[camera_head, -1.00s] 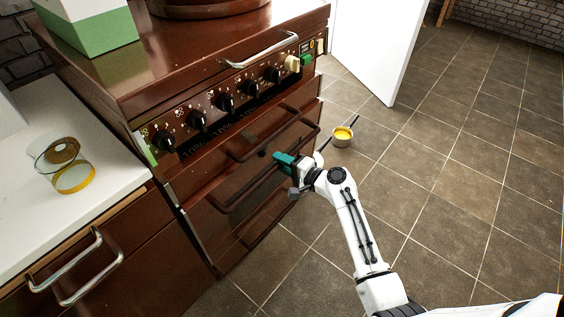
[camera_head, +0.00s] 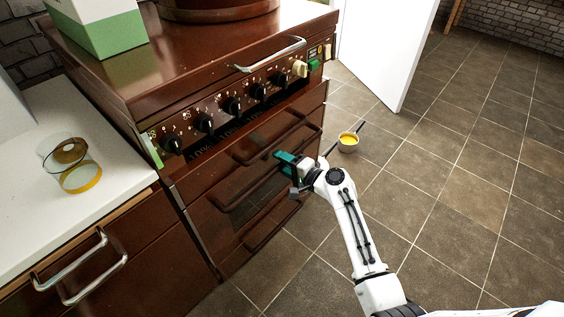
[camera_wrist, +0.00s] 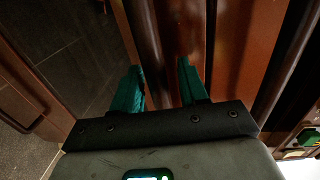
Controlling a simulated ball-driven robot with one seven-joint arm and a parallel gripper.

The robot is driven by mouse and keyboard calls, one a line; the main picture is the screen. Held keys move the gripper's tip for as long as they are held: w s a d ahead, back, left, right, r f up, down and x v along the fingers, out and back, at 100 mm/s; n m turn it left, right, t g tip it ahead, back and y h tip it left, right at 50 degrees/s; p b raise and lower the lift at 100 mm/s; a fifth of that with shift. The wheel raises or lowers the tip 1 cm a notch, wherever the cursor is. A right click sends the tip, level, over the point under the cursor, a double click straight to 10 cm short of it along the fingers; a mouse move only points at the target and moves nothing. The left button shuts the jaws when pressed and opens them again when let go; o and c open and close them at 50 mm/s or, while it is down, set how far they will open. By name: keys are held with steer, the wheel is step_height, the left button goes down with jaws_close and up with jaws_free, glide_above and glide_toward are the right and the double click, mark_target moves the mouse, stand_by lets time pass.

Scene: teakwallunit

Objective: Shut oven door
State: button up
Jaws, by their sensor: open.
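The brown oven (camera_head: 160,75) stands left of centre in the head view. Its door (camera_head: 235,195), with a dark panel, is on the front below the knobs and looks close to flush; I cannot tell whether it is fully shut. My gripper (camera_head: 284,157) has teal fingers and is at the right part of the oven front, by a bar handle. In the wrist view my gripper (camera_wrist: 160,85) is open, its two fingers apart, pointing at brown front panels and a dark bar. Whether the fingers touch the bar is unclear.
A white counter (camera_head: 100,130) with glass jars (camera_head: 75,165) and a drawer handle (camera_head: 80,265) is at left. A small pot with yellow contents (camera_head: 348,142) is on the floor behind my gripper. A white door (camera_head: 385,50) stands behind. The tiled floor at right is clear.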

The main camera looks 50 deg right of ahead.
steer(key=s+r+p, duration=0.1)
steer(key=s, duration=0.9)
steer(key=shift+s+d+r+p, duration=0.2)
steer(key=shift+s+r+p, duration=0.05)
steer(key=shift+p, duration=0.1)
steer(key=s+a+f+n+g+y, duration=0.25)
steer(key=a+n+g, duration=0.2)
steer(key=a, duration=0.25)
steer(key=s+a+f+n+g+y, duration=0.2)
steer(key=s+a+f+n+g, duration=0.1)
steer(key=a+n, duration=0.3)
steer(key=s+a+r+n+g+h, duration=0.1)
steer(key=s+a+n+g+h, duration=0.2)
steer(key=s, duration=0.5)
steer(key=s+a+r+n+g+h, duration=0.1)
steer(key=s+n+g+h, duration=0.1)
steer(key=s+n+g, duration=0.45)
step_height(320, 180, up, 22)
steer(key=s+m+t+p, duration=0.1)
steer(key=s+m+p, duration=0.1)
steer(key=p, duration=2)
steer(key=shift+r+m+t, duration=0.2)
steer(key=shift+m+t, duration=0.1)
steer(key=shift+m, duration=0.1)
